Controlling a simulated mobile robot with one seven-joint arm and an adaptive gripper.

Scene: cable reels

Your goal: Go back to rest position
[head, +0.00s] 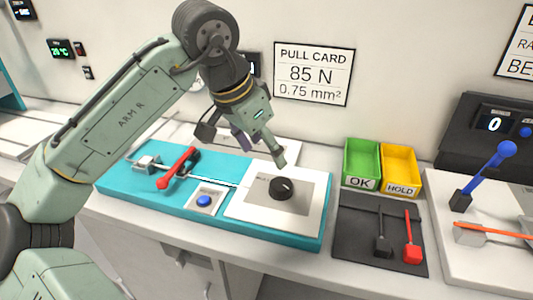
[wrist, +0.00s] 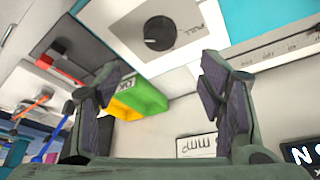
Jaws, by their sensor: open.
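My gripper (head: 262,150) hangs above the back of the teal test fixture (head: 120,181), up and to the left of the black knob (head: 282,187) on its white plate. In the wrist view my gripper (wrist: 160,78) has its two fingers wide apart with nothing between them. The black knob (wrist: 160,33) shows beyond the fingertips in that view, apart from them. My arm is raised and bent, reaching over from the left in the head view.
The fixture also carries a red lever (head: 178,168) and a blue button (head: 204,201). A green OK bin (head: 361,158) and yellow HOLD bin (head: 400,166) stand to the right, behind a dark panel (head: 352,247) with two levers. A blue-handled device (head: 482,177) stands far right. The wall is behind.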

